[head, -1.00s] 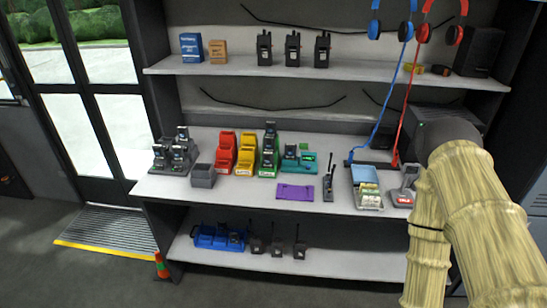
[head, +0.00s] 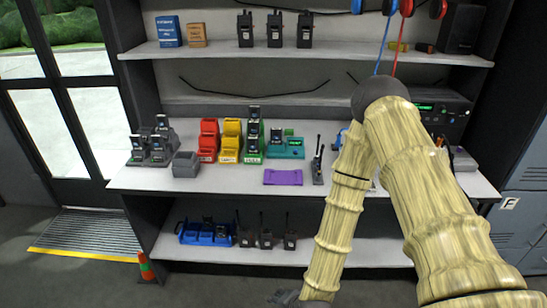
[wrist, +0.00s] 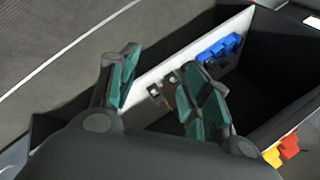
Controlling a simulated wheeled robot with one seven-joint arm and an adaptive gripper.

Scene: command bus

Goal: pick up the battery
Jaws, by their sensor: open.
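I cannot pick out one battery for certain. Small dark blocks that may be batteries stand in the grey charger (head: 152,147) at the counter's left. Another dark block stands in the green bin (head: 251,140), and a small one sits in the teal charger (head: 286,145). My gripper (wrist: 165,88) is open in the wrist view, with nothing between its teal-padded fingers. In the head view my gripper (head: 284,297) is low at the bottom edge, in front of the lower shelf and well below the counter. My arm hides part of the counter's right side.
A purple mat (head: 283,177) lies on the counter beside an upright radio (head: 318,163). Red (head: 208,141) and yellow (head: 231,141) bins stand near the grey box (head: 186,165). Below, a blue tray (head: 205,234) and several radios sit on the shelf.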

